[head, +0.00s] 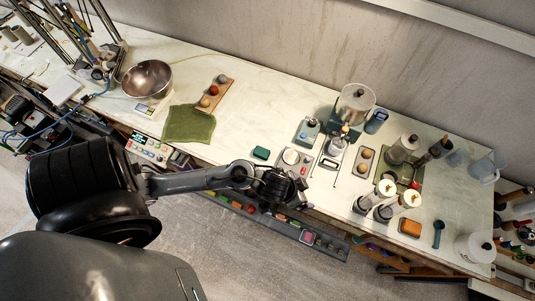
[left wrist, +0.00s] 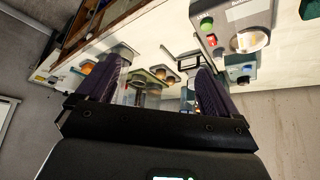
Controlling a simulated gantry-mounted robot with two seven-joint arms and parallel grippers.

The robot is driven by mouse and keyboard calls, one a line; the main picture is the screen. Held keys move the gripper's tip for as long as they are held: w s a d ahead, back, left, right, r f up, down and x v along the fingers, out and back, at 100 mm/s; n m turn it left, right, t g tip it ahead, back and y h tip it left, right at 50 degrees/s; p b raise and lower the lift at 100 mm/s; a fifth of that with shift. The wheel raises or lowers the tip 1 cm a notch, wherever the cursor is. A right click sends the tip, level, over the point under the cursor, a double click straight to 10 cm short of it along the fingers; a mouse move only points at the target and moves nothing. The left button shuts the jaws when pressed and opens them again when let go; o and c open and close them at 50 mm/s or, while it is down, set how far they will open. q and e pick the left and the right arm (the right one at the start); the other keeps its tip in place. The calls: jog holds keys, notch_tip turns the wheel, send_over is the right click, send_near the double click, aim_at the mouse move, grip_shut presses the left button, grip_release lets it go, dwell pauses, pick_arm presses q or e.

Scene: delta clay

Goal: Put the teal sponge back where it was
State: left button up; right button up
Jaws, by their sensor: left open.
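The teal sponge (head: 261,153) is a small dark block lying on the pale worktop near its front edge, left of a grey device with a round white top (head: 290,156). My left gripper (head: 299,188) is just beyond the worktop's front edge, to the right of and nearer than the sponge, and apart from it. In the left wrist view its two dark ribbed fingers (left wrist: 155,85) stand wide apart with nothing held. A teal patch at that view's upper right edge may be the sponge; I cannot be sure. My right gripper is not in view.
A green cloth (head: 189,124), a wooden tray with balls (head: 204,103) and a metal bowl (head: 147,78) are to the left. Jars, a blue-grey device (head: 307,131) and an orange sponge (head: 410,228) crowd the right. Bare worktop lies behind the teal sponge.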

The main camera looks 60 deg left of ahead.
pick_arm(q)
jog(key=s+a+r+g, duration=0.2)
jog(key=s+a+r, duration=0.1)
jog(key=s, duration=0.7)
jog(key=shift+s+r+g+y, duration=0.3)
jog(key=shift+r+y, duration=0.1)
jog(key=shift+r, duration=0.3)
notch_tip(320, 180, up, 6)
jog(key=p, duration=0.6)
jog(key=shift+r, duration=0.25)
jog(key=shift+d, duration=0.1)
